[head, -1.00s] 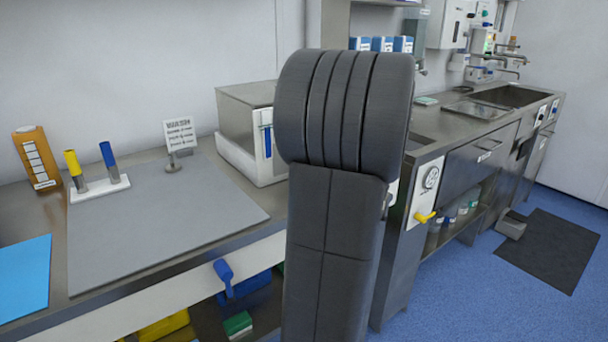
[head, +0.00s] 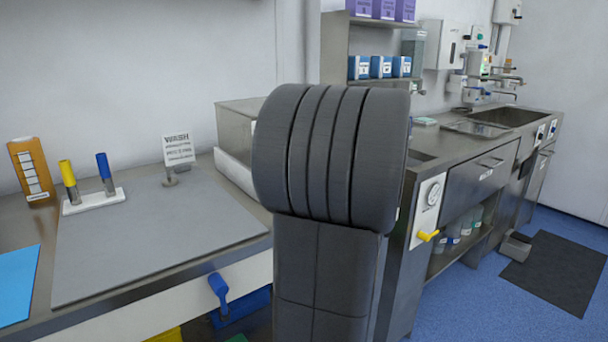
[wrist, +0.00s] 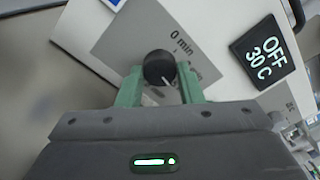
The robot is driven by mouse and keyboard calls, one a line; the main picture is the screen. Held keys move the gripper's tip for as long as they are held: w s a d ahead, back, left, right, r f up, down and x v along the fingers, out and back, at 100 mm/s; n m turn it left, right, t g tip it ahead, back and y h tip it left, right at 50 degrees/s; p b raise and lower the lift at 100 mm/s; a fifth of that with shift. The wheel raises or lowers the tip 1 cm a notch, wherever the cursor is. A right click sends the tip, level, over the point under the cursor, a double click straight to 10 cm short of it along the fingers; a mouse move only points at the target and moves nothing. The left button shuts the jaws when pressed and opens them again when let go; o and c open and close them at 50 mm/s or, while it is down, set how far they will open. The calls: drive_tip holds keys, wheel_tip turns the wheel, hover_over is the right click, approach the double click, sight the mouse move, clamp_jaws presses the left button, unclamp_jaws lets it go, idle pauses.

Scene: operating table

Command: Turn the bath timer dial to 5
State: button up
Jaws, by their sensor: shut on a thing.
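In the wrist view, the bath timer dial (wrist: 158,66) is a round black knob on a grey label panel (wrist: 138,38) set in a white front. A pale pointer mark on the knob points toward the lower right of the picture. "0 min" is printed just above the knob; the other markings are blurred or hidden. My gripper (wrist: 160,80) has its two green fingers shut on the dial, one on each side. In the head view my dark arm hides the gripper, the dial and much of the bath (head: 232,118), a steel box with a white base.
A black display (wrist: 262,54) reading "OFF 30 C" sits right of the dial.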

drive_tip(key=o, duration=1)
drive_tip(key=shift+s+d, duration=0.1)
drive_tip(key=p+v, duration=0.1)
drive_tip(key=v, duration=1.2)
drive_tip(key=shift+s+d, duration=0.2)
drive_tip(key=shift+s, duration=0.05)
drive_tip(key=b+x, duration=0.1)
drive_tip(key=x, duration=1.3)
